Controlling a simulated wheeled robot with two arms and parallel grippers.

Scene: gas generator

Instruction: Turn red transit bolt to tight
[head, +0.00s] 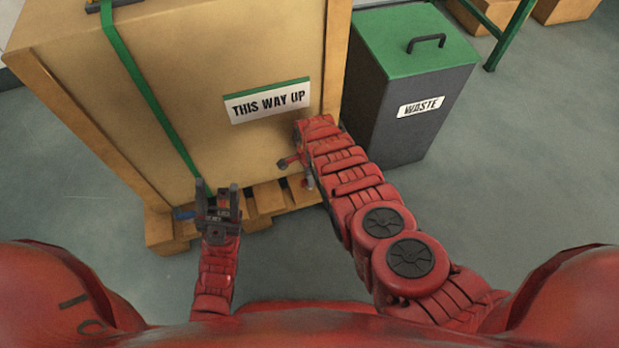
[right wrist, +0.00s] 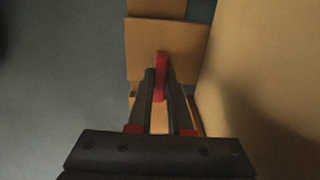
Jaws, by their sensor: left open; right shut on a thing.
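In the right wrist view, the red transit bolt (right wrist: 161,72) shows as a narrow upright red piece in front of a wooden block at the crate's base. My right gripper (right wrist: 161,84) is shut on it, one dark finger on each side. The fingers hide part of the bolt, and how tight it is cannot be told. In the head view, my right arm reaches to the crate's lower right front, and its hand is mostly hidden by the arm. My left gripper (head: 220,192) is open and empty, close to the crate's lower front left of centre.
A large crate (head: 215,60) with a "THIS WAY UP" sign (head: 268,101) and a green strap (head: 150,95) stands on a wooden pallet (head: 263,200). A dark waste bin (head: 395,115) with a green lid stands close to its right.

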